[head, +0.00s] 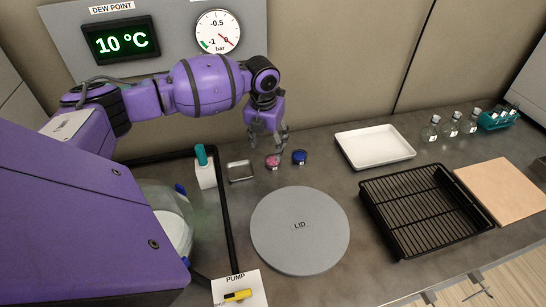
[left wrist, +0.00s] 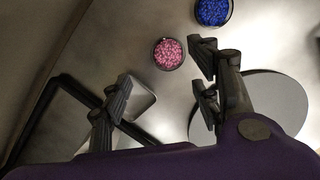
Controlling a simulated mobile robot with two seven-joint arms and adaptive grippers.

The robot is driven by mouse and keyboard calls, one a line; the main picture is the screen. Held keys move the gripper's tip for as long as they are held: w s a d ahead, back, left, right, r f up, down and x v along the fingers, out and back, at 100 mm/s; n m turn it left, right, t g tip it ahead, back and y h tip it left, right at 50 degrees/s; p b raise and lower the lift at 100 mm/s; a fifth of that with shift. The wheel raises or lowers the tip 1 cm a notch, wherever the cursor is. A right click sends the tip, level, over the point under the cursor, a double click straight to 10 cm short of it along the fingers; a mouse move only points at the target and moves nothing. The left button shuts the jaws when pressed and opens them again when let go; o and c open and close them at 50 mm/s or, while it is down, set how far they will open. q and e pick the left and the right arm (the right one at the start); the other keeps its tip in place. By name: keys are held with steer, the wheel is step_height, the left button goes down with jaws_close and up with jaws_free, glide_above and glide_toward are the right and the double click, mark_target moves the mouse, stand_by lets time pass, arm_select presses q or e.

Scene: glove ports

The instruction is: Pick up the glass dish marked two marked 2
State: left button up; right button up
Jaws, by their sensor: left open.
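Two small round dishes stand on the grey bench in the head view: one with pink grains (head: 273,161) and, just right of it, one with blue grains (head: 299,157). Each has a small white tag, too small to read, so I cannot tell which is marked 2. The left wrist view shows the pink dish (left wrist: 168,53) and the blue dish (left wrist: 213,12) with dark rims. My left gripper (head: 268,143) is open and empty, pointing down above and close to the pink dish; in the left wrist view its fingers (left wrist: 162,82) are spread. My right gripper is not in view.
A round grey lid (head: 300,250) lies in front of the dishes. A small metal tray (head: 240,171) is to their left, a white tray (head: 375,147) and a black rack (head: 425,210) to their right. Flasks (head: 450,127) stand at far right.

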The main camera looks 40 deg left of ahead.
mark_target(272, 163)
arm_select(q)
steer(key=shift+d+f, duration=0.2)
steer(key=shift+f, duration=0.8)
steer(key=f, duration=0.2)
steer(key=w+f, duration=0.1)
steer(key=f, duration=0.1)
steer(key=shift+w+d+f, duration=0.1)
steer(key=shift+w+f, duration=0.05)
steer(key=shift+f, duration=0.2)
steer(key=c, duration=1.2)
steer(key=shift+r, duration=0.1)
